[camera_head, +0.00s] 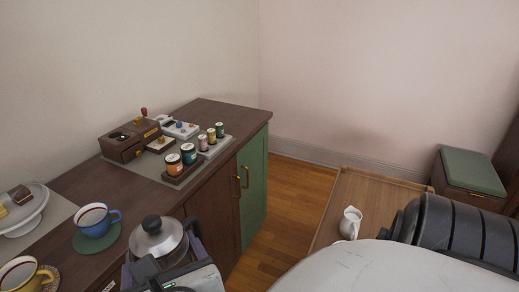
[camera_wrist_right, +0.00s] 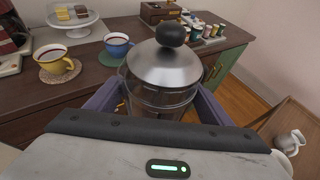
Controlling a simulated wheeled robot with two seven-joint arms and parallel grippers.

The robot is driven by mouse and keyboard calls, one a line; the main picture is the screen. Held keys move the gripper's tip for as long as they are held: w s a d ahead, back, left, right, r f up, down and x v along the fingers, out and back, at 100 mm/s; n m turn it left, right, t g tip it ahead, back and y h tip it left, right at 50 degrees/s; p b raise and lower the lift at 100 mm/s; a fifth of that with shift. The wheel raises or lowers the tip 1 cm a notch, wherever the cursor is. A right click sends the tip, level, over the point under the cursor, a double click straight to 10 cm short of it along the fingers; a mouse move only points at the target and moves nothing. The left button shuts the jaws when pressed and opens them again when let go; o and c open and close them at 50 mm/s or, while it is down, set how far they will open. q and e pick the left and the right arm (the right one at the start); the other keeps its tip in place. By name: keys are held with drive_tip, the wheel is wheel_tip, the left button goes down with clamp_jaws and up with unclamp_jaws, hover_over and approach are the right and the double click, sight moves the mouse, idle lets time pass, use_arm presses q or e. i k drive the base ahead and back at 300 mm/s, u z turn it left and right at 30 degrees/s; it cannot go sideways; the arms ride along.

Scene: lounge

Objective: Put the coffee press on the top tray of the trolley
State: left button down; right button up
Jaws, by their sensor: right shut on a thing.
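The coffee press (camera_head: 157,238) has a shiny metal lid with a black knob and a clear body. It also shows upright in the right wrist view (camera_wrist_right: 165,70). My right gripper (camera_wrist_right: 155,106) is shut on it, with purple-grey fingers on both sides of the body. The press is in front of the sideboard's edge; its base is hidden. The wooden trolley's top tray (camera_head: 372,200) is at the right, with a white jug (camera_head: 350,223) on it. The near part of the tray is hidden by my own arm. My left gripper is not in view.
The dark sideboard (camera_head: 80,183) holds a blue cup (camera_head: 96,221), a yellow cup (camera_head: 20,276), a cake stand (camera_head: 22,214) and several small jars (camera_head: 188,153). A green-topped box (camera_head: 472,171) stands beyond the trolley. Floor (camera_head: 270,220) shows between sideboard and trolley.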

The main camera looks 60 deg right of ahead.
sight(386, 208)
drive_tip(key=z, duration=0.5)
drive_tip(key=k, duration=0.6)
drive_tip(key=z, duration=1.35)
drive_tip(key=i, duration=1.1)
drive_tip(key=z, duration=0.05)
